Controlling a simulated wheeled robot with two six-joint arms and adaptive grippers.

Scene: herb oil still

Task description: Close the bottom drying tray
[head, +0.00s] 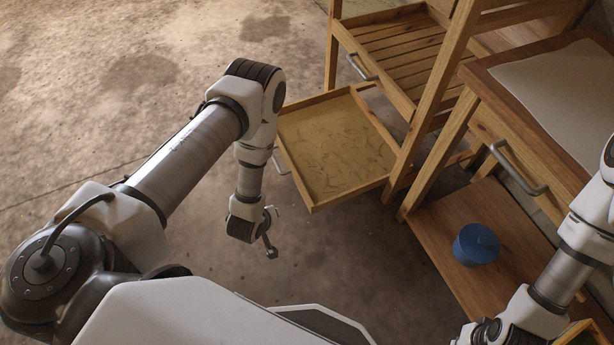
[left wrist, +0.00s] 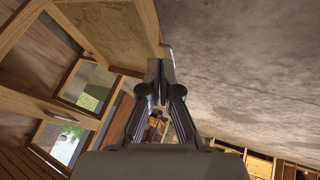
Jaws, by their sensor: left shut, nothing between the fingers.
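The bottom drying tray (head: 332,145) is pulled out from the wooden rack in the head view, a shallow wooden frame with a tan base. Its grey bar handle (head: 280,161) is on the front edge, facing left. My left gripper (head: 271,252) points down, in front of the tray and apart from it in the head view. In the left wrist view its fingers (left wrist: 160,68) are together and empty. There the tray (left wrist: 108,32) fills the upper left, and its handle (left wrist: 167,53) shows just beyond the fingertips; I cannot tell the gap. My right gripper is out of view.
A higher slatted tray (head: 400,45) with a handle sits in the rack above. A wooden bench (head: 495,70) with a pale sheet and a drawer handle stands right. A blue lidded pot (head: 476,244) is on its lower shelf. The concrete floor left of the tray is clear.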

